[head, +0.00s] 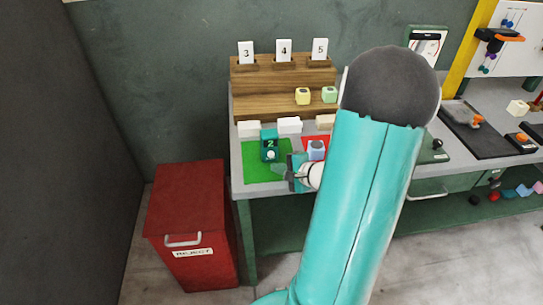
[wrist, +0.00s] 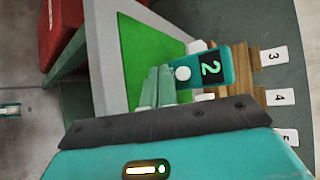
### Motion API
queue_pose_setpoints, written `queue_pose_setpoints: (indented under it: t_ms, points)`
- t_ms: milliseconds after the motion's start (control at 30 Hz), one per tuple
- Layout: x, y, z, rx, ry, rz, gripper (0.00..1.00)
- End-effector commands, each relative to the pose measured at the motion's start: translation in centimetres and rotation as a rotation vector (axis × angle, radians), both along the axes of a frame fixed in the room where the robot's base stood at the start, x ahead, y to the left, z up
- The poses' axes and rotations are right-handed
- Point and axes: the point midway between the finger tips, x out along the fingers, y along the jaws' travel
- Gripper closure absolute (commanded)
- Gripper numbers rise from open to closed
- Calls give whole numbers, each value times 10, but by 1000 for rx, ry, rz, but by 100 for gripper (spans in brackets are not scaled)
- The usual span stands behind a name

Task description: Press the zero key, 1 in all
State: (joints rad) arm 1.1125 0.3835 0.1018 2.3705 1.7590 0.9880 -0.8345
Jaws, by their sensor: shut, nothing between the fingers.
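A teal counter (head: 263,144) with a dark display reading 2 stands on the green mat (head: 256,170). A white round key (head: 271,155) is on its front; no label on it can be read. In the wrist view the counter (wrist: 228,66) and its white key (wrist: 182,73) are just right of my fingertips. My gripper (head: 279,168) is shut and empty, close in front of the counter and low over the mat. In the wrist view my two fingers (wrist: 158,70) lie together beside the key. I cannot tell whether they touch it.
A wooden stepped rack behind holds cards 3, 4 and 5, plus yellow (head: 302,96) and green (head: 329,95) blocks. Pale blocks (head: 289,125) line its foot. A blue piece (head: 316,149) sits on a red mat beside my gripper. A red reject bin (head: 187,215) stands left.

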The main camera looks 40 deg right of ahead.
Motion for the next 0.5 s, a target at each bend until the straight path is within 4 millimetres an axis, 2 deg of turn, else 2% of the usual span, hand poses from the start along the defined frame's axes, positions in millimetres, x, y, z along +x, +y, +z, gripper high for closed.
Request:
queue_pose_setpoints:
  t_ms: [200, 500]
  points:
    - [15, -9, 0, 0, 0, 0, 100]
    - [17, -10, 0, 0, 0, -1, 100]
